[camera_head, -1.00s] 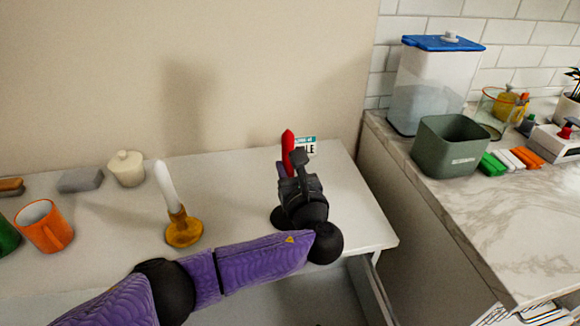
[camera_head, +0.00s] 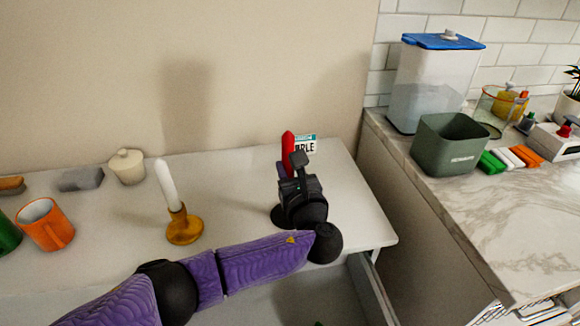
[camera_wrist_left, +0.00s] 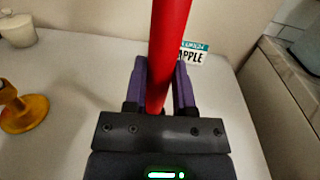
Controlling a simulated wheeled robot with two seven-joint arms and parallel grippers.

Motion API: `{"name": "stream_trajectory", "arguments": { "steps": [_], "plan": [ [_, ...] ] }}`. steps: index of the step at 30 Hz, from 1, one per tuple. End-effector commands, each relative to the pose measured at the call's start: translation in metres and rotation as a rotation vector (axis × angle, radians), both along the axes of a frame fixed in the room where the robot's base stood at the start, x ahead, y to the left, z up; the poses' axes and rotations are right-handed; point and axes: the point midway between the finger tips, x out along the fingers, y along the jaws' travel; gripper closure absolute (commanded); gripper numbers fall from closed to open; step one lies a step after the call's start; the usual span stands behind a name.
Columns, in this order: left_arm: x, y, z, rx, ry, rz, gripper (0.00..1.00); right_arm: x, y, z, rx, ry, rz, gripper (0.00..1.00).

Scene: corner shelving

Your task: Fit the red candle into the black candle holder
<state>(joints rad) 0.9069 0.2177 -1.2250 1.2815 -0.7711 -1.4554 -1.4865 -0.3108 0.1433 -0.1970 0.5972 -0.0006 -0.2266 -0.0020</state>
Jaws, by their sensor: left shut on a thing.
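The red candle (camera_head: 288,146) stands upright in my left gripper (camera_head: 287,172), near the right end of the white table. The left wrist view shows the candle (camera_wrist_left: 168,50) clasped between the two purple fingers of my left gripper (camera_wrist_left: 161,88). A dark round base, which looks like the black candle holder (camera_head: 278,216), shows on the table at the left side of my gripper. My gripper hides most of this holder and the candle's lower end, so I cannot tell whether they touch. The wrist view does not show the holder. My right gripper is out of view.
A yellow-brown holder (camera_head: 184,230) with a white candle (camera_head: 166,186) stands to the left. Farther left are a cream jar (camera_head: 127,167), a grey block (camera_head: 81,180) and an orange mug (camera_head: 45,225). A small sign (camera_head: 306,145) stands behind the red candle. An open drawer lies below the table.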

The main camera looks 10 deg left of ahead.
Motion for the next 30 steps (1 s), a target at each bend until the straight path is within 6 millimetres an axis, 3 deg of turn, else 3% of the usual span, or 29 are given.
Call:
{"name": "stream_trajectory", "arguments": {
  "steps": [30],
  "plan": [
    [0.0,0.0,-0.026,0.001,0.0,0.0,1.0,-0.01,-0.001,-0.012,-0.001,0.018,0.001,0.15]
  ]
}}
